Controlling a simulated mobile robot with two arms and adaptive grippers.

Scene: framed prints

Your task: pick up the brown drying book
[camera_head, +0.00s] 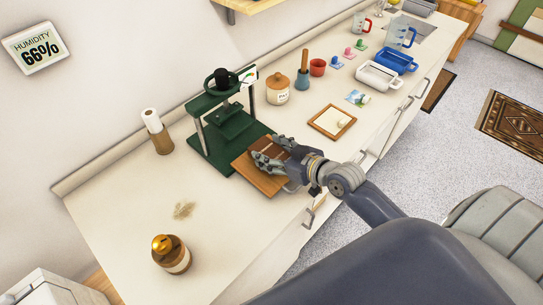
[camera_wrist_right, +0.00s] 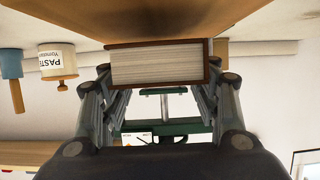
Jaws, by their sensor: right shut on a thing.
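The brown book (camera_wrist_right: 160,65) shows end-on in the right wrist view, with dark brown covers and pale page edges. It sits between the fingers of my right gripper (camera_wrist_right: 158,98), which are shut on its two sides. In the head view my right gripper (camera_head: 268,160) reaches in from the right over a brown wooden board (camera_head: 256,180) in front of the green press. There the fingers hide much of the book. I cannot tell whether the book is lifted clear of the board. My left gripper is not in view.
The green press (camera_head: 216,150) stands close behind the gripper. A framed print (camera_head: 331,121), a lidded jar (camera_head: 278,92) and trays (camera_head: 379,77) are further along the counter. A brown jar (camera_head: 172,258) stands at the near left. The counter (camera_head: 120,220) there is mostly clear.

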